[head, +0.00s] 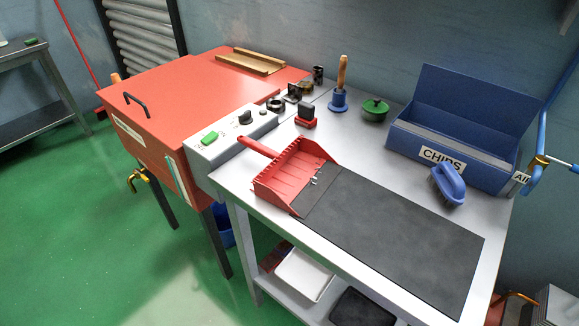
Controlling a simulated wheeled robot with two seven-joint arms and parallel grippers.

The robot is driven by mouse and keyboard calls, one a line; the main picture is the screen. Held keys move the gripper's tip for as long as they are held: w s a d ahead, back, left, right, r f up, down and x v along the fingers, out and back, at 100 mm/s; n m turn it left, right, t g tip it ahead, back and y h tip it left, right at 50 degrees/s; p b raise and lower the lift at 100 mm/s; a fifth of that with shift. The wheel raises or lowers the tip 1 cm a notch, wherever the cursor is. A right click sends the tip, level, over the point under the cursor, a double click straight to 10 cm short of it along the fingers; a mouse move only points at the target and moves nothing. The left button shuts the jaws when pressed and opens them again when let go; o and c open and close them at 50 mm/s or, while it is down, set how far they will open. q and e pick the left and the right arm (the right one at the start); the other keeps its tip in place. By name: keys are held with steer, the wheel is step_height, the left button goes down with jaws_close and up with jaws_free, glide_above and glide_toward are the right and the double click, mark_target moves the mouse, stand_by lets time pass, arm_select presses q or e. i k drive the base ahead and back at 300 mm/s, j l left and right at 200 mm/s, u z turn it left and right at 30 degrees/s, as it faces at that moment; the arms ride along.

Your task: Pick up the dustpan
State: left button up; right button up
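The red dustpan (290,175) sits on the grey workbench top, partly over the left end of the dark mat. Its open mouth faces the lower right. Its red handle (258,147) points to the upper left, toward the grey control box. A few small light bits lie at the dustpan's right edge. Neither of my grippers shows in the head view.
A dark mat (410,230) covers the bench front. A blue CHIPS bin (455,125) and blue brush (447,185) stand at the right. A control box (232,137) adjoins the red cabinet (185,95).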

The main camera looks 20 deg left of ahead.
mark_target(295, 179)
steer(key=i+j+z, duration=0.2)
steer(key=j, duration=0.4)
steer(key=j+z, duration=0.25)
steer(key=j, duration=0.3)
steer(key=j+z, duration=0.2)
steer(key=j, duration=0.45)
steer(key=j+z, duration=0.25)
steer(key=j, duration=0.35)
steer(key=j+z, duration=0.2)
steer(key=j, duration=0.45)
steer(key=k+j+z, duration=0.1)
steer(key=j+z, duration=0.15)
steer(key=j, duration=0.35)
steer(key=k+j+z, duration=0.2)
steer(key=j, duration=0.35)
